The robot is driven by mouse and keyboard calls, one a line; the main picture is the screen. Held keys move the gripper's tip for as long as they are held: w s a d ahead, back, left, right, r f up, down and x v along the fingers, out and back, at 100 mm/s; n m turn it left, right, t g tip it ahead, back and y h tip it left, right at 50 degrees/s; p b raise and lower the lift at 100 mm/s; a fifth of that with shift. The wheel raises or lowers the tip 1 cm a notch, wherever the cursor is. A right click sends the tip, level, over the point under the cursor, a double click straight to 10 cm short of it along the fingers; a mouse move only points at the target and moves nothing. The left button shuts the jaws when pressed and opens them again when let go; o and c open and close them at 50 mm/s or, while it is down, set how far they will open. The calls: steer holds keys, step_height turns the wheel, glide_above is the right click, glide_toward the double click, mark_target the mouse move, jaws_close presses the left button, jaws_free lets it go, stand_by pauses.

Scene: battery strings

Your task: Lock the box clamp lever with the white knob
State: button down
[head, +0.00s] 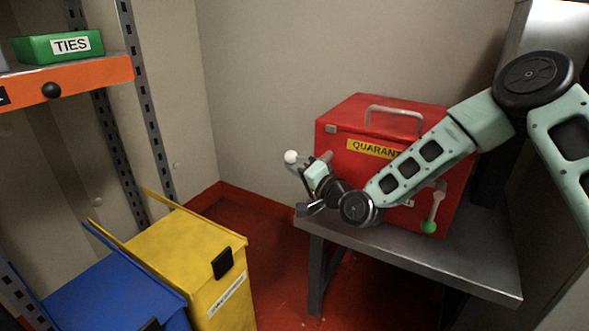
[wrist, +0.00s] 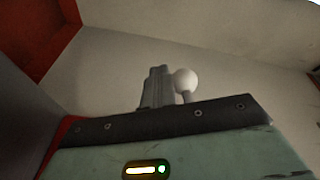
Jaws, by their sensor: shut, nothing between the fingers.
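The red box (head: 352,120) stands on a grey bench with its lid shut. The lever's white knob (head: 291,157) sticks out past the box's left side. It also shows in the wrist view (wrist: 186,80), with a short piece of grey stem below it. My gripper (head: 300,171) is shut and empty, just below and right of the white knob in the head view. In the wrist view its closed fingers (wrist: 157,75) stand immediately left of the knob; I cannot tell whether they touch. The clamp's base is largely hidden behind my gripper.
A second lever with a green knob (head: 429,227) hangs down on the box front. My arm crosses the box front. The grey bench (head: 470,262) has bare room at right. Yellow (head: 190,250) and blue (head: 110,295) bins stand at left, below a shelf with a green tray (head: 58,47).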

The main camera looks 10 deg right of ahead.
stand_by(0.3)
steer(key=p+v, duration=0.3)
steer(key=v, duration=1.4)
steer(key=shift+d, duration=0.2)
steer(key=shift+s+a, duration=0.1)
steer(key=shift+s, duration=0.05)
